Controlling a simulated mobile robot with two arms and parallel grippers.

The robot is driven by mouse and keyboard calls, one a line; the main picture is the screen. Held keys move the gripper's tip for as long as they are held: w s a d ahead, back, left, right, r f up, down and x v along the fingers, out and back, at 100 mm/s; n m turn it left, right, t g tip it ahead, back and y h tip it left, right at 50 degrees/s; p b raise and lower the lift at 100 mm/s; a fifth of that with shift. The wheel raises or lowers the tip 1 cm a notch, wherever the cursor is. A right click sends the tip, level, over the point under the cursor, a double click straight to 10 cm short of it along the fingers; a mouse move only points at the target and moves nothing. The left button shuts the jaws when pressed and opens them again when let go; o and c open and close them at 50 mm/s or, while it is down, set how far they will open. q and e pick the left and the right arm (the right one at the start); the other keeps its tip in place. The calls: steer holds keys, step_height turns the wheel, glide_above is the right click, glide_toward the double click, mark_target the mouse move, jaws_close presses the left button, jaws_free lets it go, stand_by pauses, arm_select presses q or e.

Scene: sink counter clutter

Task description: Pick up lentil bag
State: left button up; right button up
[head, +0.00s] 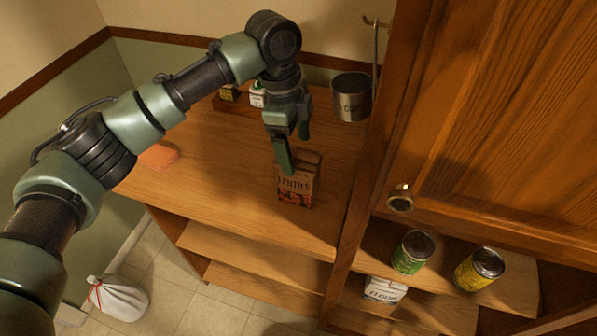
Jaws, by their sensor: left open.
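The lentil bag (296,190) stands upright on the wooden counter, a brown packet with dark lettering on a pale label and a reddish picture low on its front. My left gripper (293,152) reaches in from above with its fingers pointing down. It is open, just above and behind the bag's top left part. One finger overlaps the bag's upper edge in the head view, and I cannot tell whether it touches. My right gripper is not in view.
A metal canister (351,97) and small boxes (257,95) stand at the counter's back. An orange cloth (158,156) lies left. A cabinet door (490,120) closes off the right. Below are a green can (412,253), a yellow can (479,270) and a flour bag (383,290).

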mark_target(299, 167)
arm_select(q)
steer(key=shift+s+f, duration=0.25)
steer(key=shift+f, duration=0.1)
steer(key=f, duration=0.1)
steer(key=f+p, duration=0.1)
steer(key=f, duration=0.1)
steer(key=f+p, duration=0.1)
steer(key=shift+s+d+f, duration=0.25)
steer(key=shift+f, duration=0.35)
steer(key=shift+d+r, duration=0.1)
jaws_close()
